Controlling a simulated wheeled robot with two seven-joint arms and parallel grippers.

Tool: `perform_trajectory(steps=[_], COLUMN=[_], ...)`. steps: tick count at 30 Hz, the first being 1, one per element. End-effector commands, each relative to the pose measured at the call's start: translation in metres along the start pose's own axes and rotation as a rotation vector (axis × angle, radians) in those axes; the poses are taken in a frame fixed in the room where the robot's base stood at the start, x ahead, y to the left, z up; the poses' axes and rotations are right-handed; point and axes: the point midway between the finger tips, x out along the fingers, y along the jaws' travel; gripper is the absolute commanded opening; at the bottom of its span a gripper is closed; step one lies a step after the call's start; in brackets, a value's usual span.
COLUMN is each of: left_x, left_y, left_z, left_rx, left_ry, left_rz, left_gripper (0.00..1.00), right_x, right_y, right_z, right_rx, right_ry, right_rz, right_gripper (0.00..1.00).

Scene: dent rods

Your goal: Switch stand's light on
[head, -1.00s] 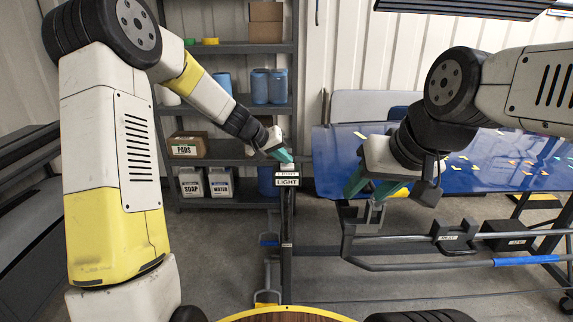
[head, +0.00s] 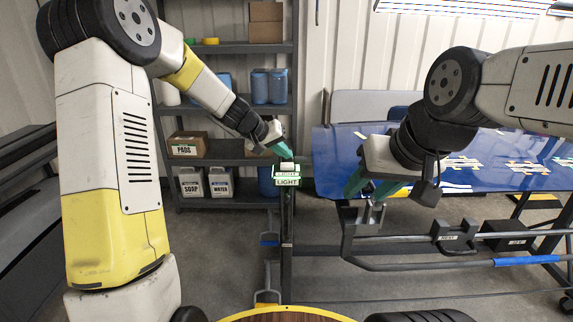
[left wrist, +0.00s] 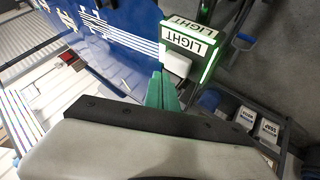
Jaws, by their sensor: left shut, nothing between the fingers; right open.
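The light switch box (head: 286,176), labelled LIGHT, sits on top of a dark upright post of the stand and has a glowing green edge. It also shows in the left wrist view (left wrist: 190,38), with a pale button (left wrist: 176,65) on it. My left gripper (head: 286,153) is shut and empty, its green fingertips just above the box; whether they touch it I cannot tell. The stand's overhead light (head: 465,8) is lit at the top right, casting striped reflections on the blue panel (head: 430,165). My right gripper (head: 368,188) is open and empty, in front of the panel's left edge.
A grey shelf (head: 225,105) with blue containers, boxes and jugs labelled SOAP (head: 191,182) and WATER (head: 221,182) stands behind. A rod rack (head: 440,238) with a blue-gripped rod (head: 525,260) lies right of the post. A round wooden top (head: 285,315) is at the bottom.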

Motion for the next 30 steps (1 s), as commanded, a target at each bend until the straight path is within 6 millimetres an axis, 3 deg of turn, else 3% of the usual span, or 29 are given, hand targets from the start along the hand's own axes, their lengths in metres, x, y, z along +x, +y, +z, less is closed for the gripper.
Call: perform_trajectory(steps=[18, 30], left_x=[-0.037, -0.042], left_y=[0.027, 0.03], left_z=[-0.028, -0.03], left_rx=[0.003, 0.0], left_ry=[0.002, -0.001], left_rz=[0.0, 0.0], left_gripper=[0.0, 0.0], right_x=[0.0, 0.0], right_y=[0.0, 0.0], right_z=[0.0, 0.0], right_rx=[0.0, 0.0], right_ry=[0.0, 0.0], right_rz=[0.0, 0.0], right_gripper=[0.45, 0.45])
